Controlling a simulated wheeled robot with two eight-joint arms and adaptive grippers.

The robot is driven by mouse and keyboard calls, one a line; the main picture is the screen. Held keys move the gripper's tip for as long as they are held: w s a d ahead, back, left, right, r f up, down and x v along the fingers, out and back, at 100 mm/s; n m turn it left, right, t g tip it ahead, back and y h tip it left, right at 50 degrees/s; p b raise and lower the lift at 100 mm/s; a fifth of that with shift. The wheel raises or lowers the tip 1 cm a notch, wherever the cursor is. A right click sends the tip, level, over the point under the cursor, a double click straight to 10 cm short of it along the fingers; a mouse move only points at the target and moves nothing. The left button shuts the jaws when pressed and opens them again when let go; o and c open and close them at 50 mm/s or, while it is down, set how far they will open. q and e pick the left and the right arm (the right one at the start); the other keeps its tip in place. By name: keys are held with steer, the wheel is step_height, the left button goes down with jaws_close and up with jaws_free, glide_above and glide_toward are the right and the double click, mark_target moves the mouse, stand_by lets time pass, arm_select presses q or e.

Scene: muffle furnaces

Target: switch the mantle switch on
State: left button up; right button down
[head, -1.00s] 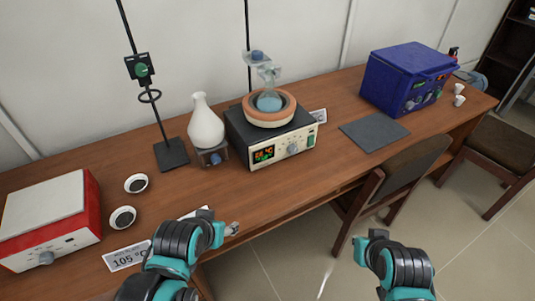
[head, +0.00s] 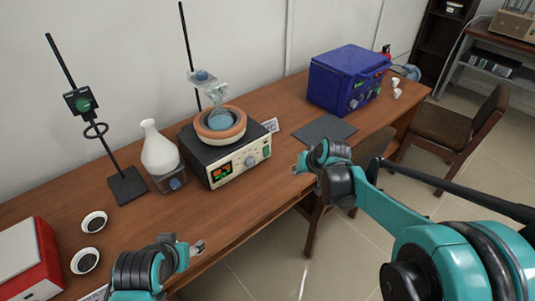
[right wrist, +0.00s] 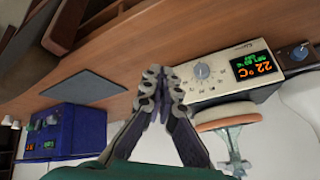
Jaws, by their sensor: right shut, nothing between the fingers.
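The heating mantle (head: 228,155) is a dark-topped box with a cream front panel, a display and a knob. It bears an orange ring with a blue-tinted flask. The green mantle switch (head: 266,151) is at the right end of the panel in the head view. The right wrist view shows the panel (right wrist: 222,78) upside down, reading 22 °C; I cannot make out the switch there. My right gripper (head: 300,163) is shut and empty, in front of and right of the switch, apart from it; it also shows in the wrist view (right wrist: 161,80). My left gripper (head: 197,247) is near the table's front edge, its jaws unclear.
A white flask (head: 159,148) on a small stand and a clamp stand (head: 128,185) are left of the mantle. A grey mat (head: 325,130) and a blue box (head: 345,80) are to the right. A chair (head: 375,150) stands at the table's front, behind my right arm.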

mark_target(267, 151)
steer(key=shift+y, duration=0.6)
steer(key=w+f, duration=0.6)
steer(key=w, duration=0.1)
steer(key=w+f+p, duration=0.1)
steer(key=w+f, duration=0.2)
steer(key=shift+w+a+f, duration=0.25)
steer(key=shift+w+a, duration=0.1)
steer(key=shift+a, duration=0.05)
steer(key=shift+w+f, duration=0.25)
steer(key=shift+f, duration=0.25)
steer(key=shift+w+a, duration=0.1)
steer(key=shift+a, duration=0.05)
steer(key=shift+m, duration=0.3)
steer(key=shift+w+a+f, duration=0.15)
steer(key=shift+w+a, duration=0.65)
steer(key=shift+w, duration=0.35)
steer(key=shift+w+a+f, duration=0.2)
steer(key=shift+w+a, duration=0.65)
steer(key=shift+w, duration=0.3)
steer(key=shift+w+a+f, duration=0.15)
steer(key=shift+w+a, duration=0.65)
steer(key=shift+w, duration=0.35)
steer(key=shift+a, duration=0.1)
steer(key=shift+w+a, duration=0.2)
steer(key=shift+w, duration=0.1)
steer(key=shift+w+a, duration=0.15)
steer(key=shift+w, duration=0.1)
